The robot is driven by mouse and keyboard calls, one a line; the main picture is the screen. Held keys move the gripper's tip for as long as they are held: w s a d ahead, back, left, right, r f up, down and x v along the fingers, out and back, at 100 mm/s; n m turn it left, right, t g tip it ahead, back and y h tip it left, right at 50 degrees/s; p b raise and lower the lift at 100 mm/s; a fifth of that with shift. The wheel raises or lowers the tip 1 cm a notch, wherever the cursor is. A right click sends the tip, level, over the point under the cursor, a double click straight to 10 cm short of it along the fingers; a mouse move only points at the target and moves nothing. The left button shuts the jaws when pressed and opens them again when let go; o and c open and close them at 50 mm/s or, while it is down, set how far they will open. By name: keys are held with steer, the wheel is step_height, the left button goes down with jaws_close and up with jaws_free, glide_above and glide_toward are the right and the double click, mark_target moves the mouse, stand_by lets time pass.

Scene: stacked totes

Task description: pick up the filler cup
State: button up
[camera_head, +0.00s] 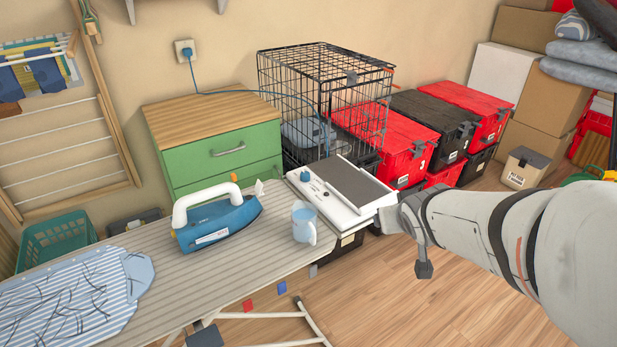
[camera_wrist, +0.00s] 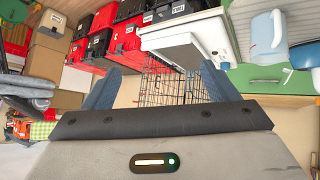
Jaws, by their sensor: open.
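The filler cup (camera_head: 304,222) is a pale blue cup with a handle. It stands upright on the striped ironing board, between the blue iron and the white iron station. It also shows at the upper right of the wrist view (camera_wrist: 264,38), outside the space between my fingers. My gripper (camera_wrist: 157,85) is open, with its two blue-grey fingers wide apart and nothing between them. In the head view my arm reaches in from the right and its end is near the right edge of the station, to the right of the cup. The fingertips are hard to make out there.
The blue iron (camera_head: 216,217) with a white handle lies left of the cup. The white station (camera_head: 335,188) is close on the cup's right. A striped shirt (camera_head: 75,300) covers the board's left end. A wire crate (camera_head: 322,95) and red totes (camera_head: 395,140) stand behind.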

steer(key=shift+o, duration=0.6)
steer(key=w+a+f+n+t+y+b, duration=0.2)
steer(key=w+f+t+b, duration=0.1)
steer(key=w+f+b, duration=0.1)
steer(key=shift+x, duration=1)
steer(key=n+y+b, duration=0.6)
steer(key=y+b, duration=0.3)
steer(key=y, duration=0.3)
glide_toward(314, 223)
steer(key=x, duration=0.3)
steer(key=b+x, duration=0.1)
steer(key=x, duration=0.7)
steer(key=shift+a, duration=0.1)
steer(key=shift+c, duration=0.2)
steer(key=c, duration=1.2)
